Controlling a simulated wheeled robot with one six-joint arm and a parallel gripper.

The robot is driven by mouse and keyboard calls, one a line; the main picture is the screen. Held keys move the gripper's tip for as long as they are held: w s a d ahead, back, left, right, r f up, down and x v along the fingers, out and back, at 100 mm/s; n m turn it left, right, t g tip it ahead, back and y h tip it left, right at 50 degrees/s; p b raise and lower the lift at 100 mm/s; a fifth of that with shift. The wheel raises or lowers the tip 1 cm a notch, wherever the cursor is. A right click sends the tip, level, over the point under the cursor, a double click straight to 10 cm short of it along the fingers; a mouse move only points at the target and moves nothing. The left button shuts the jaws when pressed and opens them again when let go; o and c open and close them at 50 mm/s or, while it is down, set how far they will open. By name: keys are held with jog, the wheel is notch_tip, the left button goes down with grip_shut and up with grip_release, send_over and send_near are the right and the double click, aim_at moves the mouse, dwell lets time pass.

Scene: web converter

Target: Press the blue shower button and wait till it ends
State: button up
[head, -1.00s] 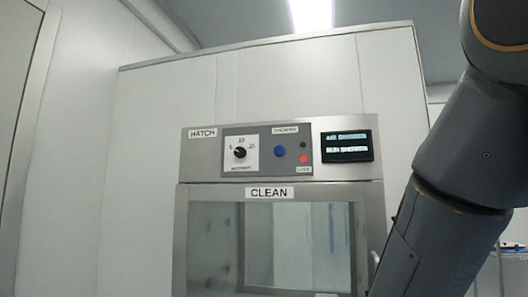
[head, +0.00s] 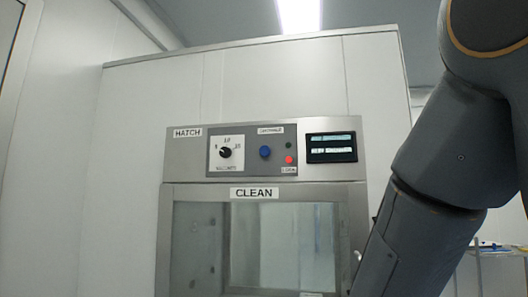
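The blue button (head: 265,152) is a round knob on the steel control panel of the hatch, between a black dial (head: 225,152) and a dark display (head: 331,147). A small label sits above it. A red light (head: 289,160) glows to its right, with a small dark green lamp above that light. The display shows two lit lines that I cannot read. My arm fills the right side of the view. My gripper is out of the frame, so its state and its distance from the button do not show.
Below the panel is the hatch's glass door (head: 255,245) under a CLEAN label (head: 254,193). White wall panels (head: 130,160) surround it. A metal rack or table (head: 495,262) stands at the far right, behind my arm. The space before the button looks clear.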

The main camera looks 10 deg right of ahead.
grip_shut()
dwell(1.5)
